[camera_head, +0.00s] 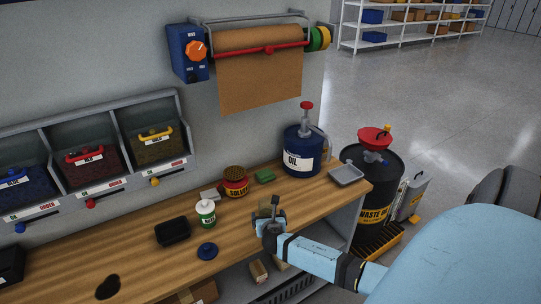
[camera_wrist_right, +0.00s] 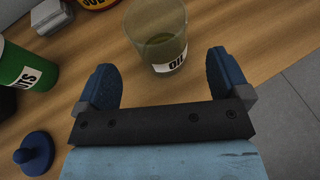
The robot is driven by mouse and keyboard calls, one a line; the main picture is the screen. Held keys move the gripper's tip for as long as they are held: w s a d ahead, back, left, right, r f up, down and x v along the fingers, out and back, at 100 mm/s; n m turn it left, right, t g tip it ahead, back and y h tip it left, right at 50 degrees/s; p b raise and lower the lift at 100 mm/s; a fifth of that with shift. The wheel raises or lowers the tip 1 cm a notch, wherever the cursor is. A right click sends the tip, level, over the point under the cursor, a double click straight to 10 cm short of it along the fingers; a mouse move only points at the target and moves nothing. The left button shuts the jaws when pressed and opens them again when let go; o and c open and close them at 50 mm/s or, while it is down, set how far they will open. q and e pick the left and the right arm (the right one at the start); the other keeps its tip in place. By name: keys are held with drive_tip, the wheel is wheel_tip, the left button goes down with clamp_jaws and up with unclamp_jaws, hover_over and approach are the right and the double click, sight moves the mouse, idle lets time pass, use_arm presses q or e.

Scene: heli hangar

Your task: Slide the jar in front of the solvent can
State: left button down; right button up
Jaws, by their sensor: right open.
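The jar (camera_wrist_right: 158,30) is clear glass with yellowish liquid and an "OIL" label. In the right wrist view it stands on the bench just beyond and between the fingertips; I cannot tell whether either finger touches it. My right gripper (camera_wrist_right: 164,75) is open, fingers spread either side of the jar's near end. In the head view the right gripper (camera_head: 268,212) is over the bench's front part and mostly hides the jar. My left gripper is out of view.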

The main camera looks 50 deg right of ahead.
drive_tip(key=v, duration=0.8)
drive_tip(key=shift+r, duration=0.15)
